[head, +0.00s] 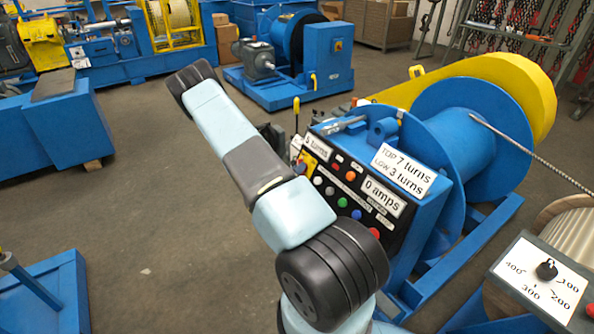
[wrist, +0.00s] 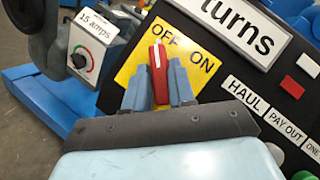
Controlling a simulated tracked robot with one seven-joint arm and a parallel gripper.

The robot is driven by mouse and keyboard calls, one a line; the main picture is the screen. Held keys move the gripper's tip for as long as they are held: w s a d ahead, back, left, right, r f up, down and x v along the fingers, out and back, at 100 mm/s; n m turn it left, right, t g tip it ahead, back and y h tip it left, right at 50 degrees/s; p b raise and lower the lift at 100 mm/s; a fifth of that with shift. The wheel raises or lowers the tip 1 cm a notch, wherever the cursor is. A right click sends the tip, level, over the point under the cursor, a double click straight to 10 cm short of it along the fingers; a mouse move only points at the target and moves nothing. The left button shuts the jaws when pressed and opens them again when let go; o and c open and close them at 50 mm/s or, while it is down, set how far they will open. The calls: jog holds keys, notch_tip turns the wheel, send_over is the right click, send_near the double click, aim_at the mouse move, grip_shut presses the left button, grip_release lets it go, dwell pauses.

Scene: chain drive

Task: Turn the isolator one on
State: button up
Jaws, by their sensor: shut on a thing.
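The isolator is a red handle (wrist: 158,70) with a white line, on a yellow plate (wrist: 132,66) marked OFF and ON. In the wrist view the handle's white line points up toward the OFF word; ON is to its right. My gripper (wrist: 159,84) has one blue-grey finger on each side of the handle and is shut on it. In the head view part of the yellow plate (head: 309,161) shows at the left of the black control panel; my arm hides much of the gripper.
The panel (head: 335,178) also carries coloured buttons, a "0 amps" display (head: 383,196) and a turns display (head: 315,146). A grey box marked "15 amps" (wrist: 97,22) with a dial stands at left in the wrist view. A blue winch drum (head: 465,140) is behind the panel. Open floor lies left.

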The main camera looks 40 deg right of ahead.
jog(key=shift+w+m, duration=0.1)
jog(key=shift+m, duration=0.3)
grip_shut()
jog(key=m+g, duration=0.5)
jog(key=m, duration=0.3)
jog(key=m+g, duration=0.4)
jog(key=m, duration=0.4)
jog(key=w+m+g, duration=0.1)
jog(key=m+g, duration=0.4)
jog(key=m, duration=0.3)
jog(key=shift+g+y, duration=0.3)
jog(key=shift+y, duration=0.1)
jog(key=shift+f+m, duration=0.1)
jog(key=shift+m, duration=0.3)
jog(key=o, duration=0.8)
grip_release()
jog(key=shift+a, duration=0.1)
